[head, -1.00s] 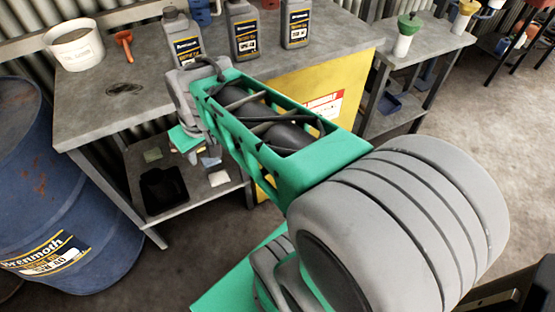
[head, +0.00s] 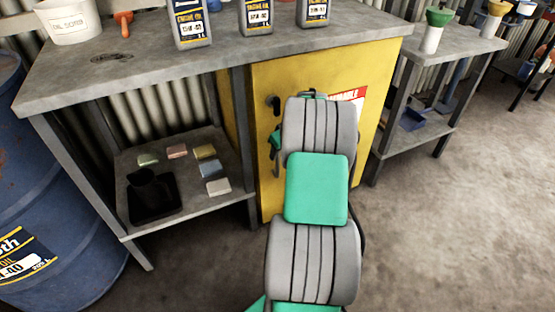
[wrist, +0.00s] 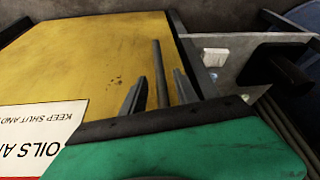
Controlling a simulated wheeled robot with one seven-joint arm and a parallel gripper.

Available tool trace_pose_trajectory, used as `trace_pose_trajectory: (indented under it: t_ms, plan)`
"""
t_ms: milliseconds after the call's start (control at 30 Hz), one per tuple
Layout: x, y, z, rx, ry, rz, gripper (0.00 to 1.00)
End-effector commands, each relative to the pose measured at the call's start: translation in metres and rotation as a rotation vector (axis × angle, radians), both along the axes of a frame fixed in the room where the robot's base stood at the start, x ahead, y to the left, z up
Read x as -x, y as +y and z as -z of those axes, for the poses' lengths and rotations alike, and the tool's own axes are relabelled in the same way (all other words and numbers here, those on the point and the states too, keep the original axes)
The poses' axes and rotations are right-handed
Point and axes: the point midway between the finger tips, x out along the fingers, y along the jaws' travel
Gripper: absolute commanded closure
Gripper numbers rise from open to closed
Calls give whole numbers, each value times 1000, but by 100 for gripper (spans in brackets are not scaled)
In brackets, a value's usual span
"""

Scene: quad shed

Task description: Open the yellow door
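The yellow door (head: 320,75) is the front of a cabinet under the workbench and looks shut. It carries a red and white label (head: 348,96), which also shows in the wrist view (wrist: 35,135). A dark upright bar handle (head: 272,103) is near the door's left edge, partly hidden by my arm. In the wrist view the handle's bar (wrist: 160,70) stands between the two grey fingers of my gripper (wrist: 161,84). The fingers are apart, with gaps showing on both sides of the bar. Whether either touches the bar cannot be told.
The grey workbench (head: 125,70) has oil bottles (head: 256,18) and a white tub (head: 70,20) on top. Its lower shelf (head: 190,193) holds a black container (head: 150,195) and several sponges. A blue drum (head: 60,225) stands at left. The floor (head: 450,200) at right is clear.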

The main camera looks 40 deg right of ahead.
Motion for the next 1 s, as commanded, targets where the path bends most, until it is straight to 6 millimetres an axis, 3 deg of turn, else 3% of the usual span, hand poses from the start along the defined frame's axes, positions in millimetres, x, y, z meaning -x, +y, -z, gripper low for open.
trace_pose_trajectory:
  t_ms: [33,133,467,900,1000]
  plan:
    - [-4,0,12,-1,0,-1,64]
    - [-9,0,23,0,-1,-1,64]
    - [-12,-1,26,1,-1,0,65]
    - [-11,-1,26,1,-1,0,100]
    - [-11,-1,26,1,-1,0,100]
